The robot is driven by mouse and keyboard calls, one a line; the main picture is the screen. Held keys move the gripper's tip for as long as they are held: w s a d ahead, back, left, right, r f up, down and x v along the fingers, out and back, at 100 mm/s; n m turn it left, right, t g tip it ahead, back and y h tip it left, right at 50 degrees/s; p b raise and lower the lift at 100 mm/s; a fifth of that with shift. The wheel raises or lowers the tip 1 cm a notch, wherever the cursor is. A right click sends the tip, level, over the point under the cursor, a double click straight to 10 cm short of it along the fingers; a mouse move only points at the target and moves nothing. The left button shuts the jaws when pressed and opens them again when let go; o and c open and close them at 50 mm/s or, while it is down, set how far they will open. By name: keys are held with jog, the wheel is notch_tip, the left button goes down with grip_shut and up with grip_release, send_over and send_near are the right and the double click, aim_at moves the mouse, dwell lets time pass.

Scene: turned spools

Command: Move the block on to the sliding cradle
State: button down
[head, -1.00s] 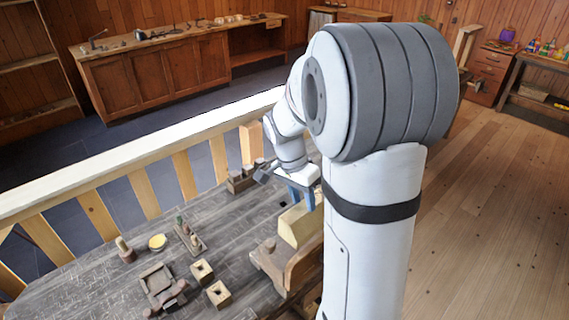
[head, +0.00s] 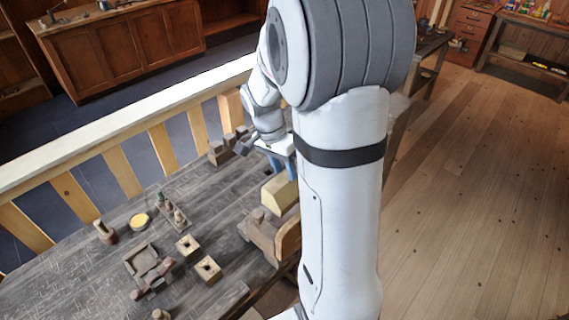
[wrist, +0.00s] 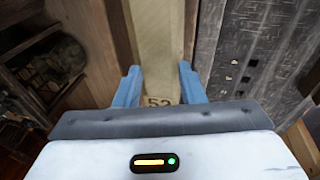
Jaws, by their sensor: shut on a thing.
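A pale wooden block (head: 279,196) is beside the brown wooden body of a bench fixture (head: 262,234), at the table's right side in the head view. I cannot tell for sure whether this fixture is the sliding cradle, or whether the block rests on it. In the wrist view, the pale block (wrist: 158,45) runs away between the blue fingers and carries the number 52 at its near end. My gripper (wrist: 159,86) is shut on it; its blue fingers (head: 285,164) are partly hidden by my arm in the head view.
Two square blocks with holes (head: 198,259), a tray with wooden pieces (head: 141,256), a yellow disc (head: 140,220) and turned pieces on a holder (head: 174,212) stand on the grey table. A wooden railing (head: 120,125) runs behind. Bare tabletop shows at left.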

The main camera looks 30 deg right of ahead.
jog(key=shift+w+a+f+b+x, duration=0.1)
jog(key=shift+w+a+b+x, duration=0.15)
jog(key=shift+b+x, duration=1.1)
jog(key=shift+w+a+f+b+x, duration=0.15)
jog(key=shift+a+b+x, duration=0.15)
jog(key=shift+b+x, duration=1.05)
jog(key=shift+w+a+b+x, duration=0.25)
jog(key=shift+b+x, duration=0.5)
jog(key=shift+x, duration=1.15)
jog(key=shift+s+a+f, duration=0.15)
jog(key=shift+s, duration=0.15)
jog(key=c, duration=1.3)
grip_release()
jog(key=o, duration=0.9)
jog(key=shift+c, duration=0.2)
jog(key=shift+r, duration=0.25)
jog(key=shift+s+d+p+v, duration=0.2)
jog(key=shift+p+v, duration=0.6)
jog(key=shift+v, duration=0.45)
jog(key=shift+s+d+p+v, duration=0.2)
jog(key=shift+p+v, duration=0.55)
jog(key=shift+v, duration=0.55)
jog(key=shift+s+d+p+v, duration=0.1)
jog(key=shift+d+p+v, duration=0.15)
jog(key=shift+p+v, duration=0.8)
